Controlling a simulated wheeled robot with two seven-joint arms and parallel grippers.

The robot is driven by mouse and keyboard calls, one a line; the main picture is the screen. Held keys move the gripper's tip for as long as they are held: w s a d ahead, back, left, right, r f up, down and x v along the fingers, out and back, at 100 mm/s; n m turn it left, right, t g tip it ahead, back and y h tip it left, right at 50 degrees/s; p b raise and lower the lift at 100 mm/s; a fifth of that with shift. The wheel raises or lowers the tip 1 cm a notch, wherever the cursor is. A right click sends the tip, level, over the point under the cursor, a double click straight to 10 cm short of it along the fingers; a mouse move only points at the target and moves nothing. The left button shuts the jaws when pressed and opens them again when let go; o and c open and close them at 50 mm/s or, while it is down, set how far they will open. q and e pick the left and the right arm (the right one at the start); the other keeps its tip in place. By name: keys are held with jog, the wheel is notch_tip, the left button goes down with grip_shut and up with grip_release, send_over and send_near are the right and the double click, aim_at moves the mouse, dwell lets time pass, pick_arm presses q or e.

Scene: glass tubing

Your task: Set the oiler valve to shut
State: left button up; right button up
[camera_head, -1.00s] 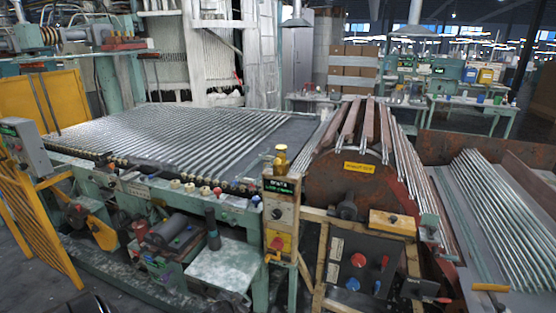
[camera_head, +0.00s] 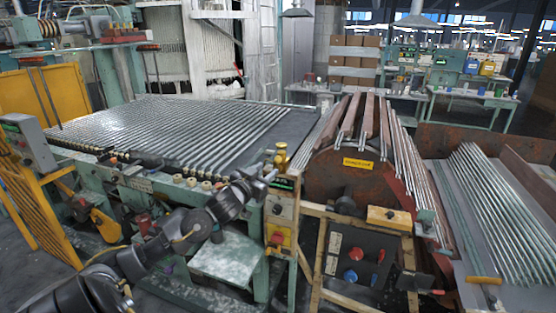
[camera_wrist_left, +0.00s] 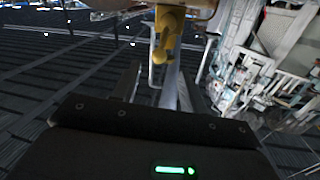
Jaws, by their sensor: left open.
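The oiler (camera_head: 281,157) is a small brass-yellow fitting on top of the narrow control box beside the tube bed. In the left wrist view the oiler (camera_wrist_left: 168,35) comes down from the top edge, just beyond the fingertips. My left gripper (camera_head: 268,174) is just left of the oiler in the head view. In the wrist view its two fingers (camera_wrist_left: 158,75) are apart, with nothing between them that I can tell is held. I cannot tell the valve lever's position. My right gripper is in neither view.
The control box (camera_head: 280,212) has a knob and a red switch. A bed of glass tubes (camera_head: 190,130) lies behind my left arm. A rusty drum (camera_head: 335,180) with a yellow label stands close on the right. A yellow guard (camera_head: 45,205) is at the left.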

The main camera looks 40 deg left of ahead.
aim_at(278, 158)
pick_arm(q)
jog(key=w+p, duration=0.1)
jog(key=w, duration=0.1)
jog(key=w+a, duration=0.1)
jog(key=w, duration=0.2)
jog(key=w+p, duration=0.1)
jog(key=w, duration=0.2)
jog(key=shift+w+a+p, duration=0.2)
jog(key=shift+a+p, duration=0.05)
jog(key=shift+p, duration=0.05)
jog(key=c, duration=0.8)
grip_shut()
jog(key=shift+d, duration=0.1)
